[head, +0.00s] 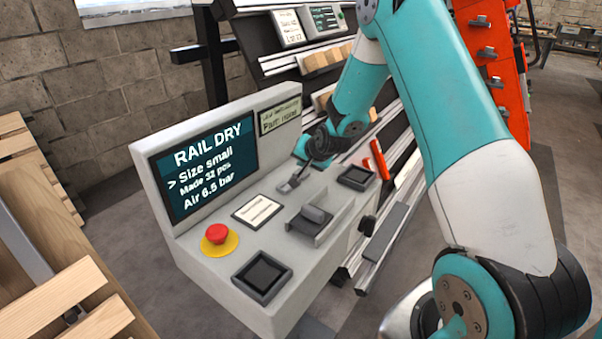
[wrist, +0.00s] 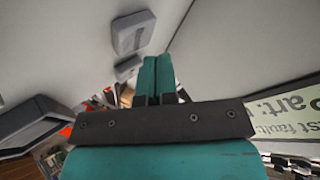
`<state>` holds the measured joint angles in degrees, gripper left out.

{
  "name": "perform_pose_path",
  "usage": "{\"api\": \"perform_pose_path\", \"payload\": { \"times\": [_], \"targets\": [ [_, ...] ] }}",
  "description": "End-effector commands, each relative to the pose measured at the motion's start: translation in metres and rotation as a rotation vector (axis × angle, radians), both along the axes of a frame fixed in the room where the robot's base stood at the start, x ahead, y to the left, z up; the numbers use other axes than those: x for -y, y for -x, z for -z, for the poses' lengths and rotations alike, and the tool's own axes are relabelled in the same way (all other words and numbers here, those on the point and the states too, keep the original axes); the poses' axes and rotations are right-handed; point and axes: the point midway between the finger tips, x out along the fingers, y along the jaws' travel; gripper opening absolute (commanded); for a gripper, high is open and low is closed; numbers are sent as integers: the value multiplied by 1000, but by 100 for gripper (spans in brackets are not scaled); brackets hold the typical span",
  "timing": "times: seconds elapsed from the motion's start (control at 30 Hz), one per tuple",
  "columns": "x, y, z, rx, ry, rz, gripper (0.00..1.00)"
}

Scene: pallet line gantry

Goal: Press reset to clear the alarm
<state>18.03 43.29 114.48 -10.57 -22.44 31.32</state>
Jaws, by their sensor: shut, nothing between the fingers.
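A grey control console (head: 330,262) stands in the middle of the head view. Its screen (head: 205,165) reads RAIL DRY, Size small, Made 32 pcs, Air 6.5 bar. I cannot make out any control marked reset. My gripper (head: 302,150) is over the console's far part, near the small pale display (head: 281,116); it is shut and empty. Small grey controls (head: 290,183) lie on the panel just in front of it. In the wrist view, the shut teal fingers (wrist: 156,62) point past a grey raised block (wrist: 133,32) and a smaller one (wrist: 128,68); contact is unclear.
A red mushroom button (head: 216,232) on a yellow base, a white label (head: 257,211), a grey raised holder (head: 317,215) and two dark square pads (head: 262,275) (head: 356,177) are on the console. Wooden pallets (head: 70,300) stand left.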

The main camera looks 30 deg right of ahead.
Motion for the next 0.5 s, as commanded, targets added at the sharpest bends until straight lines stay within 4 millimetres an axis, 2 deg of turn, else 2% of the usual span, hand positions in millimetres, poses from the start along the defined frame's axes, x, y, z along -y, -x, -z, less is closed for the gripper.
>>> {"api": "perform_pose_path", "payload": {
  "times": [0.5],
  "targets": [
    [0,0,9,0,0,0,0]
  ]
}}
